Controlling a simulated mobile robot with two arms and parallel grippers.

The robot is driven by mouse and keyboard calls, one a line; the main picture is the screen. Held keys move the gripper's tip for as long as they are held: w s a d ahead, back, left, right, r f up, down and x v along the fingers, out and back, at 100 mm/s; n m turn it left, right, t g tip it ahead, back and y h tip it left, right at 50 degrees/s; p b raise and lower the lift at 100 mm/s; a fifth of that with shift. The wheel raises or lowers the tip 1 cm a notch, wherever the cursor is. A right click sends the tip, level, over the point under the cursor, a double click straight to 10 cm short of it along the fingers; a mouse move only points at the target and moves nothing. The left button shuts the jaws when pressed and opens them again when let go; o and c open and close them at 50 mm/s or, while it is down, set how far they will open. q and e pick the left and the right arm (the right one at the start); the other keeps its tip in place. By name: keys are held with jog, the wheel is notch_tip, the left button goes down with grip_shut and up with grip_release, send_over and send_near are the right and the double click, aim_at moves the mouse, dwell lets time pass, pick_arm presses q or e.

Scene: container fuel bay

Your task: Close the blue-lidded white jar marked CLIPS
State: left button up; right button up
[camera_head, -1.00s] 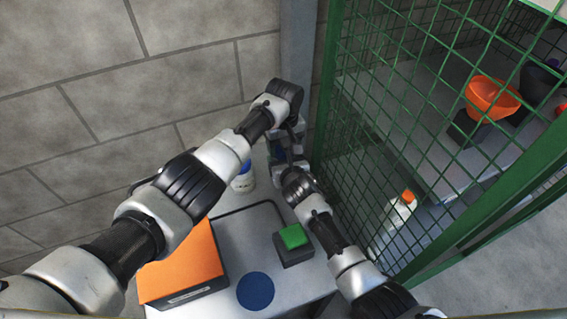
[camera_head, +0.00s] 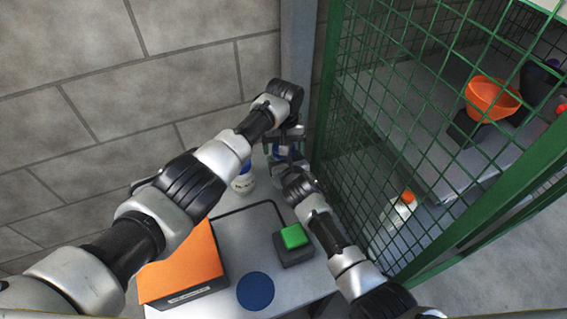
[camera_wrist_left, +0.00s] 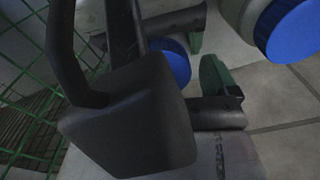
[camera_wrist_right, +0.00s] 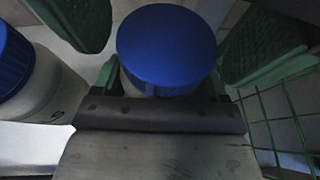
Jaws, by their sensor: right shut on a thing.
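A white jar with a blue lid (camera_wrist_right: 167,48) stands between my two grippers; its lid also shows in the left wrist view (camera_wrist_left: 172,62) and the head view (camera_head: 281,152). My right gripper (camera_wrist_right: 160,88) is shut on the jar's body, just below the lid. My left gripper (camera_head: 285,140) is above the jar; its green pads show wide apart on both sides of the lid in the right wrist view, open. The held jar's label is hidden. I cannot tell how tightly its lid sits.
A second blue-lidded white jar (camera_head: 243,182) stands close by on the left; its lettering is only partly visible. An orange box (camera_head: 185,265), a green-topped block (camera_head: 293,238) and a blue disc (camera_head: 255,291) occupy the table's front. Green mesh (camera_head: 400,130) rises close on the right.

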pick_arm(q)
jog(key=shift+r, duration=2.25)
jog(key=shift+c, duration=0.4)
jog(key=shift+r+n, duration=1.75)
jog(key=shift+n, duration=0.05)
jog(key=shift+f, duration=4.05)
